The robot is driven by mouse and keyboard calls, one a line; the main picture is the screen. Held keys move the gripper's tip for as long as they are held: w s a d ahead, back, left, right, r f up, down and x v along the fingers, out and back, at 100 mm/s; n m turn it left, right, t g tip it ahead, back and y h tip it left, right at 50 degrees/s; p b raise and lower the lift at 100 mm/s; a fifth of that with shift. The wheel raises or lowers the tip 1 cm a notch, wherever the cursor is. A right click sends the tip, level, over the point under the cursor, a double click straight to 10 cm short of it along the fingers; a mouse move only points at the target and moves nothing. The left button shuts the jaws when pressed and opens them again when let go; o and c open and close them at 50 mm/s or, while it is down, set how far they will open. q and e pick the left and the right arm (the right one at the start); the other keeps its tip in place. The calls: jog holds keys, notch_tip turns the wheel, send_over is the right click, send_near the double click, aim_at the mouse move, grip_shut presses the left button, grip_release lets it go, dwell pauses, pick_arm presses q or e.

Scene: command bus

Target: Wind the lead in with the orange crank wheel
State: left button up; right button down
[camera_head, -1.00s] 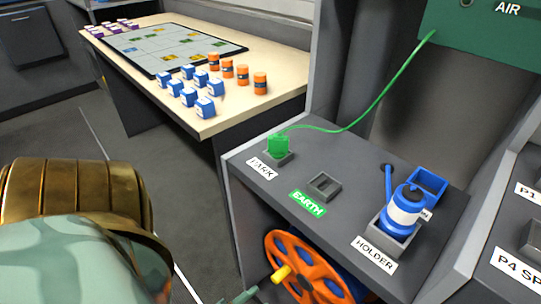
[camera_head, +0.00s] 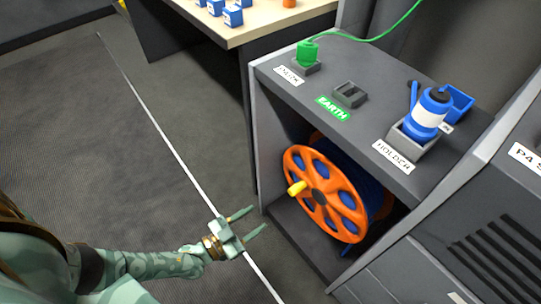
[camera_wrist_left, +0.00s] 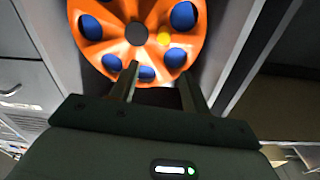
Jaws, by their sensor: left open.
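The orange crank wheel (camera_head: 325,196) stands upright on the front of a reel with blue behind it, inside the lower bay of the grey cabinet. Its yellow handle (camera_head: 297,188) sticks out at the wheel's left side. My left gripper (camera_head: 256,222) is open and empty, to the left of the wheel and a little lower than the handle, apart from it. In the left wrist view the wheel (camera_wrist_left: 138,62) fills the top, with the yellow handle (camera_wrist_left: 164,39) above and right of the fingertips (camera_wrist_left: 157,76). My right gripper is not in view.
A green plug (camera_head: 307,52) with a green cable is in the PARK socket, and the EARTH socket (camera_head: 350,94) is empty. A table with blue blocks (camera_head: 233,16) stands behind.

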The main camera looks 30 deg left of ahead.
pick_arm(q)
jog(key=n, duration=0.1)
jog(key=n+b, duration=0.1)
jog(key=b, duration=0.1)
send_near(294, 191)
jog(key=shift+y, duration=0.4)
jog(key=b+x, duration=0.1)
jog(key=x, duration=0.2)
jog(key=f+b+x, duration=0.1)
jog(key=x, duration=0.5)
jog(key=shift+w+f+b, duration=0.3)
jog(key=shift+w+b, duration=0.1)
jog(key=shift+w+d+r, duration=0.2)
jog(key=shift+w, duration=0.2)
grip_shut()
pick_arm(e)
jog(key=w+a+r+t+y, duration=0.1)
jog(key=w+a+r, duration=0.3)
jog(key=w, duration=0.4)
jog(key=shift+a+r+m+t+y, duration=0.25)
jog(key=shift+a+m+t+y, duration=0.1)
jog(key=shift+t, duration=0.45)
